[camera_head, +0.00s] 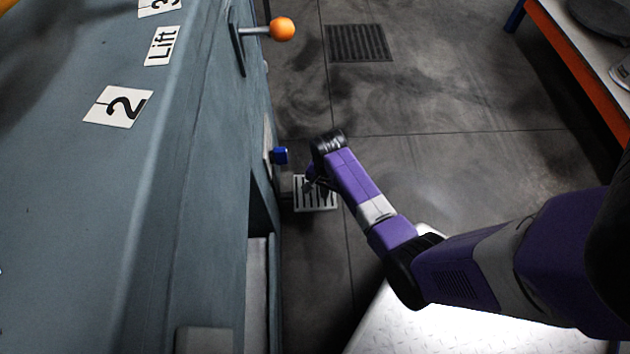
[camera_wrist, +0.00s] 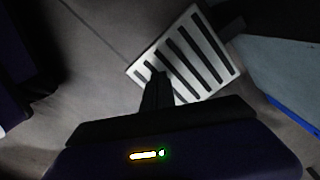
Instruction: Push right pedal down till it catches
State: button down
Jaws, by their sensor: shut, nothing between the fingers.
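One pedal (camera_head: 316,198) shows in the head view, a light plate with dark slots low beside the blue-grey machine. It also fills the upper middle of the wrist view (camera_wrist: 212,50). My gripper (camera_head: 308,186) is at the pedal's upper left part in the head view. In the wrist view my gripper (camera_wrist: 158,78) is shut, with its dark fingers together in front of the pedal's near side. They overlap the pedal there, and I cannot tell whether they touch it. No second pedal is in view.
The blue-grey machine (camera_head: 190,190) stands close on the left. An orange-knobbed lever (camera_head: 282,29) and a blue knob (camera_head: 279,155) stick out from its side. A floor drain (camera_head: 358,43) lies farther off. An orange-edged table (camera_head: 575,50) stands at the upper right. The floor between is clear.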

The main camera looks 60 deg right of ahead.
jog(key=shift+f+b, duration=1.6)
jog(key=shift+f, duration=1.7)
jog(key=shift+r, duration=0.15)
notch_tip(320, 180, up, 6)
jog(key=p, duration=0.6)
jog(key=shift+p, duration=0.3)
